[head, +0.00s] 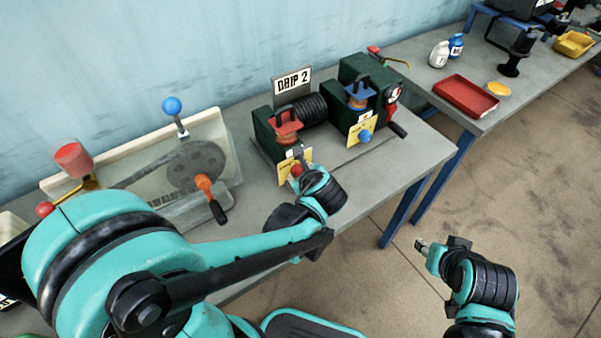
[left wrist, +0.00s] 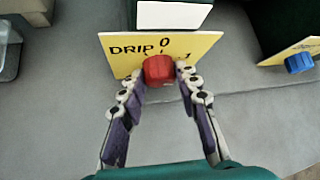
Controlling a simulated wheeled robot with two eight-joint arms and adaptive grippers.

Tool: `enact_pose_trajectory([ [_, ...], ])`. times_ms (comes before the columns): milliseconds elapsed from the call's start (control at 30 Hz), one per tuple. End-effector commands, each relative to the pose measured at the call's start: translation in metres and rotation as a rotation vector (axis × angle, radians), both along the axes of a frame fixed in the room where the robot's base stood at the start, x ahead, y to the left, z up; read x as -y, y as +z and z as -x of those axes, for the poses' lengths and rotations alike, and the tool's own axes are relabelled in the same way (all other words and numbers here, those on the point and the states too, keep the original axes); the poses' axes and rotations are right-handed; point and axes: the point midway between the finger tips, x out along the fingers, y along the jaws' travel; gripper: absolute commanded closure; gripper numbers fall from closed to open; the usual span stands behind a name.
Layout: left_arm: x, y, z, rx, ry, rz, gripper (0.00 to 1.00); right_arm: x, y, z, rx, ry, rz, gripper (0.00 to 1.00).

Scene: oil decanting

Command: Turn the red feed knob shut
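The red knob (head: 296,170) is on the front of the left green block of the drip stand, by a yellow plate. In the left wrist view, the red knob (left wrist: 158,69) sits below a "0" on the yellow plate (left wrist: 118,52), with a "1" to its right. My left gripper (head: 301,171) is at the knob; in the wrist view its fingertips (left wrist: 159,74) close in on both sides of it. The knob's pointer mark is not clear. My right gripper (head: 421,245) hangs over the floor, away from the table; its fingers are too small to judge.
A clear tank (head: 180,170) with an orange-handled crank (head: 205,187) stands left. A red tray (head: 465,95) lies on the far table.

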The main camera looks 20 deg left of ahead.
Motion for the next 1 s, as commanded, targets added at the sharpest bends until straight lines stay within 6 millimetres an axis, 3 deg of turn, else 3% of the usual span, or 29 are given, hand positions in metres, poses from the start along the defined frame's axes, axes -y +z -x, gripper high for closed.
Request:
enact_pose_trajectory([
  [167,-0.0012,-0.0011,0.0013,0.034,0.002,0.026,0.97,0.0000,-0.0001,0.0000,0.000,0.000,0.000,0.60],
  [533,-0.0042,-0.0046,0.0044,0.348,0.003,0.271,0.97,0.0000,-0.0001,0.0000,0.000,0.000,0.000,0.60],
  [967,-0.0034,-0.0042,0.0049,0.392,0.001,0.307,0.97,0.0000,-0.0003,0.0000,0.000,0.000,0.000,0.60],
  [1000,-0.0034,-0.0042,0.0049,0.392,0.001,0.307,0.63,0.0000,-0.0003,0.0000,0.000,0.000,0.000,0.60],
])
